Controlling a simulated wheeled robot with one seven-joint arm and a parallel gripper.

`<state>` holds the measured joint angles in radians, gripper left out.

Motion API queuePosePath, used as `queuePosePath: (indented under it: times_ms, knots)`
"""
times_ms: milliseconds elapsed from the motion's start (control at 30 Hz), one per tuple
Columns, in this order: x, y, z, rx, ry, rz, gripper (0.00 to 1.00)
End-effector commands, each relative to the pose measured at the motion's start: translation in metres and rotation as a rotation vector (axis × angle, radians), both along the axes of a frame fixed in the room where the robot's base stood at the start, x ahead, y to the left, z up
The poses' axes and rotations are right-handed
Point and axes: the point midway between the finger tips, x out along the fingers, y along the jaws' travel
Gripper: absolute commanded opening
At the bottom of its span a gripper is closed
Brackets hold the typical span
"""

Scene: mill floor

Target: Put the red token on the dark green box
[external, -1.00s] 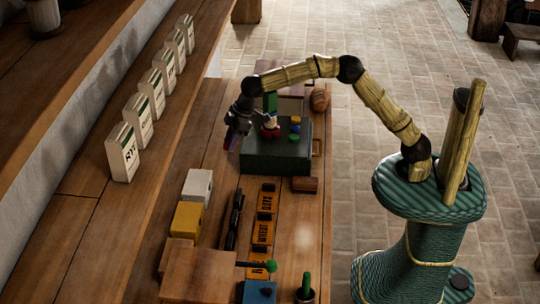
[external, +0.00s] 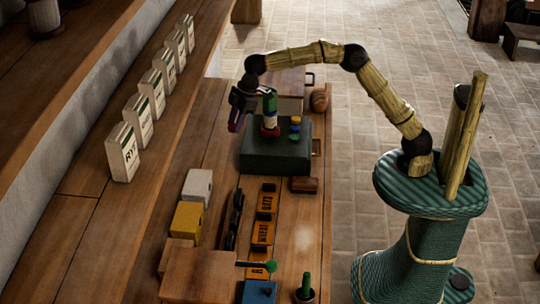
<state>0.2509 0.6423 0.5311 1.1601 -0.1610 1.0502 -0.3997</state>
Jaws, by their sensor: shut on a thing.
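The dark green box (external: 262,161) stands on the wooden bench. On its top are a green, white and red upright piece (external: 269,122) and a small stack of coloured pieces (external: 295,128), yellow and blue among them. My gripper (external: 235,124) hangs just left of the box's far-left corner, above bench height. It is shut on a small dark red thing (external: 233,128) that looks like the red token. The fingers hide part of it, and its exact shape is too small to tell.
Orange lettered plates (external: 263,229), a black rail-like thing (external: 234,220), yellow (external: 187,220) and white (external: 197,186) blocks, and a small cactus (external: 306,290) stand nearer on the bench. White packets (external: 122,153) line the ledge at left. A brown block (external: 304,185) lies in front of the box.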

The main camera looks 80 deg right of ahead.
Motion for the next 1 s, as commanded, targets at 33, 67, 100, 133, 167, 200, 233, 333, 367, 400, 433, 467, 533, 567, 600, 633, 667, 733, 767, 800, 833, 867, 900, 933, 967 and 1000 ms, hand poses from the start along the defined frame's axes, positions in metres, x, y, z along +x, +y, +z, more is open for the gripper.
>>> queuePosePath:
  times_ms: [33, 67, 100, 133, 167, 200, 233, 333, 367, 400, 433, 467, 533, 567, 600, 633, 667, 733, 767, 800, 833, 867, 900, 933, 967, 1000]
  knots:
    - [-0.003, -0.006, 0.003, 0.0, 0.002, 0.023, 0.11]
    - [-0.005, -0.008, 0.002, 0.0, 0.003, 0.041, 0.11]
    - [-0.007, -0.011, 0.001, 0.001, 0.002, 0.065, 0.11]
    - [-0.01, -0.015, 0.001, 0.002, 0.003, 0.089, 0.11]
    - [-0.012, -0.018, 0.001, 0.002, 0.004, 0.112, 0.11]
    - [-0.016, -0.023, 0.0, 0.001, 0.003, 0.147, 0.11]
    - [-0.019, -0.026, 0.0, 0.002, 0.004, 0.177, 0.11]
    - [-0.033, -0.039, -0.002, 0.003, 0.005, 0.286, 0.11]
    - [-0.037, -0.043, -0.002, 0.003, 0.004, 0.318, 0.11]
    - [-0.043, -0.047, -0.003, 0.004, 0.005, 0.365, 0.11]
    - [-0.047, -0.05, -0.004, 0.005, 0.006, 0.399, 0.11]
    - [-0.052, -0.054, -0.004, 0.006, 0.005, 0.435, 0.11]
    - [-0.064, -0.061, -0.004, 0.005, 0.006, 0.519, 0.11]
    - [-0.069, -0.064, -0.004, 0.006, 0.005, 0.555, 0.11]
    - [-0.077, -0.068, -0.003, 0.005, 0.006, 0.605, 0.11]
    - [-0.082, -0.071, -0.003, 0.005, 0.005, 0.642, 0.11]
    - [-0.088, -0.074, -0.002, 0.005, 0.005, 0.681, 0.11]
    - [-0.103, -0.08, 0.0, 0.005, 0.005, 0.772, 0.11]
    - [-0.11, -0.082, 0.0, 0.005, 0.005, 0.812, 0.11]
    - [-0.118, -0.085, 0.002, 0.005, 0.005, 0.864, 0.11]
    - [-0.125, -0.087, 0.003, 0.005, 0.004, 0.904, 0.11]
    - [-0.131, -0.089, 0.004, 0.005, 0.004, 0.941, 0.11]
    - [-0.139, -0.091, 0.005, 0.005, 0.005, 0.986, 0.11]
    - [-0.145, -0.092, 0.006, 0.004, 0.004, 1.021, 0.11]
    - [-0.151, -0.094, 0.006, 0.004, 0.004, 1.05, 0.11]
    - [-0.157, -0.095, 0.007, 0.003, 0.004, 1.088, 0.11]
